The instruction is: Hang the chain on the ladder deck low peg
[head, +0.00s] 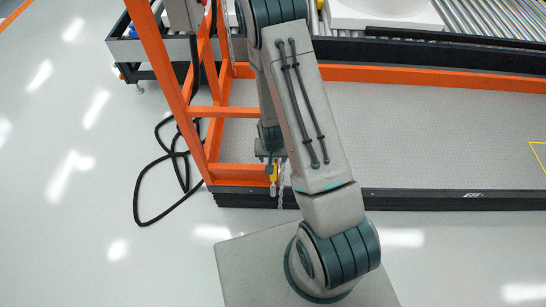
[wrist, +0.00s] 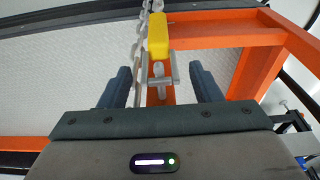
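My gripper (wrist: 160,72) is open in the wrist view, with one dark finger on each side of a grey metal fitting and gaps between. A yellow block (wrist: 158,37) sits just beyond that fitting, against the orange ladder deck frame. A pale metal chain (wrist: 143,28) runs beside the yellow block on its left. In the head view my gripper (head: 268,156) is just above the yellow block (head: 273,173), at the frame's lower front corner. The chain (head: 281,196) hangs down there past the deck's dark edge. I cannot tell whether the chain rests on a peg; no separate peg is clear.
The orange ladder deck frame (head: 178,88) rises on the left beside a grey textured platform (head: 430,130). A black cable (head: 142,197) lies looped on the floor to the left. A roller conveyor (head: 490,20) runs along the back. The floor at left is otherwise open.

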